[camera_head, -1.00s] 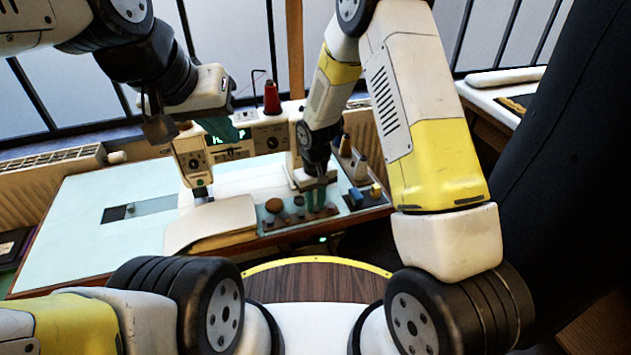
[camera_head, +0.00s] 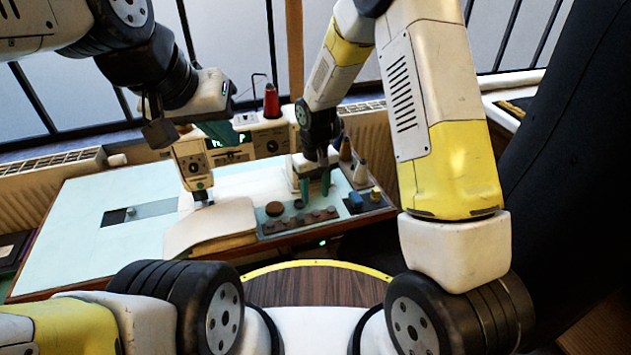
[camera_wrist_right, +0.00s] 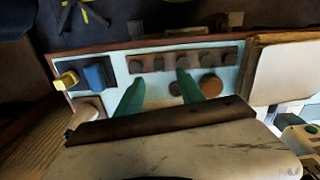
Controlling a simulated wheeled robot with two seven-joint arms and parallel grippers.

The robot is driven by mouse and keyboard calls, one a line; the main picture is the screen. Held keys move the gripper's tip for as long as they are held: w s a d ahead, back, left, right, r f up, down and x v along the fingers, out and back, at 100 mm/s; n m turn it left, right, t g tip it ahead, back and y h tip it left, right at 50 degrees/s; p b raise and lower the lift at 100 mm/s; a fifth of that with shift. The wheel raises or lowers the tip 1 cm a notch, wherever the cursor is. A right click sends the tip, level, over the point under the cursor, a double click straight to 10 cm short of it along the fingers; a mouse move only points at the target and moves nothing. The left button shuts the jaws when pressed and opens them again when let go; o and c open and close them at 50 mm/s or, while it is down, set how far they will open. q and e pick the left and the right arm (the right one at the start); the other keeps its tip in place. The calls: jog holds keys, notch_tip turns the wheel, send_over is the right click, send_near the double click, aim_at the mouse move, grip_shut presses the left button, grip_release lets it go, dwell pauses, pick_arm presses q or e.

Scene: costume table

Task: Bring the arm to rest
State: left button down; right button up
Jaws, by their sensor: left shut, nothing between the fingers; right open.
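My right gripper (camera_head: 314,188) has green fingers, which are open and empty.
The sewing machine (camera_head: 190,165) with a red spool (camera_head: 271,101) stands at the back middle of the pale table (camera_head: 85,215). A folded cream cloth or pad (camera_head: 212,228) lies left of the tray. Blue and yellow small items (camera_head: 356,199) and upright cones (camera_head: 361,172) are at the right.

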jog(key=shift+r, duration=0.95)
jog(key=s+d+r+m+t+y, duration=0.1)
jog(key=s+d+r, duration=0.25)
jog(key=r, duration=0.55)
jog(key=s+d+r+m+t, duration=0.15)
jog(key=d+r, duration=0.25)
jog(key=r, duration=0.5)
jog(key=s+d+r+m+t, duration=0.1)
jog(key=s+d+r+t, duration=0.1)
jog(key=s+r, duration=0.3)
jog(key=s+d+r+m+t+y, duration=0.1)
jog(key=s+d+r, duration=0.4)
jog(key=s, duration=0.5)
jog(key=shift+r+t, duration=0.35)
jog(key=shift+r, duration=0.05)
